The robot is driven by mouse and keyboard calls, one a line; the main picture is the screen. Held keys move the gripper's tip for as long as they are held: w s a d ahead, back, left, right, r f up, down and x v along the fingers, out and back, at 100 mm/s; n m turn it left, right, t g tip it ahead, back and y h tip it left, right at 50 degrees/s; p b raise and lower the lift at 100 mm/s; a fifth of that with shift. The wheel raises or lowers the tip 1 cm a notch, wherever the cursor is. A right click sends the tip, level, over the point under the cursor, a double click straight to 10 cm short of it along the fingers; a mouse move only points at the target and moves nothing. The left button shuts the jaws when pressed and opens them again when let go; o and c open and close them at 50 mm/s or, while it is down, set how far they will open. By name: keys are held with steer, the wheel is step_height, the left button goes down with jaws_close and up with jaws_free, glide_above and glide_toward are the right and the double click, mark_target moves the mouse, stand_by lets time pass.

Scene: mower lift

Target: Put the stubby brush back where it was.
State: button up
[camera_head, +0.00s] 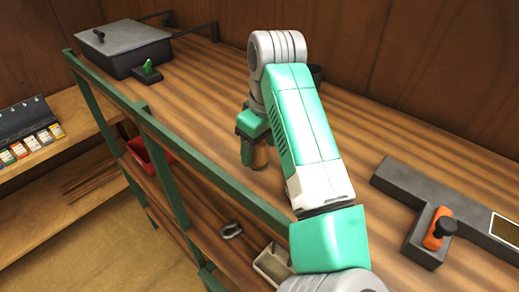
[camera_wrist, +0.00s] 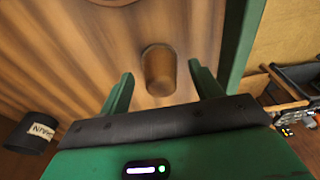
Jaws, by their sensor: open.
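A short brown cylinder (camera_wrist: 159,72) stands on the wooden bench top in the wrist view; it may be the stubby brush, but I see no bristles. In the head view its brown side (camera_head: 261,157) shows just below my gripper (camera_head: 254,140). In the wrist view my gripper (camera_wrist: 160,78) is open, with one green finger to each side of the cylinder. There is a gap between each finger and the cylinder, and I cannot tell how far ahead of the fingertips it is.
A dark pot labelled CHAIN (camera_wrist: 35,132) stands left in the wrist view. A green rail (camera_head: 185,150) edges the bench. A grey lidded box (camera_head: 122,45) and green-topped block (camera_head: 147,71) stand back left; an orange-handled block (camera_head: 436,232) at right. Shelves below hold a red bin (camera_head: 140,150).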

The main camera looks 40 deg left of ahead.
mark_target(266, 158)
step_height(266, 158, up, 11)
steer(key=d, duration=0.1)
steer(key=shift+d+f, duration=0.2)
steer(key=shift+d, duration=0.05)
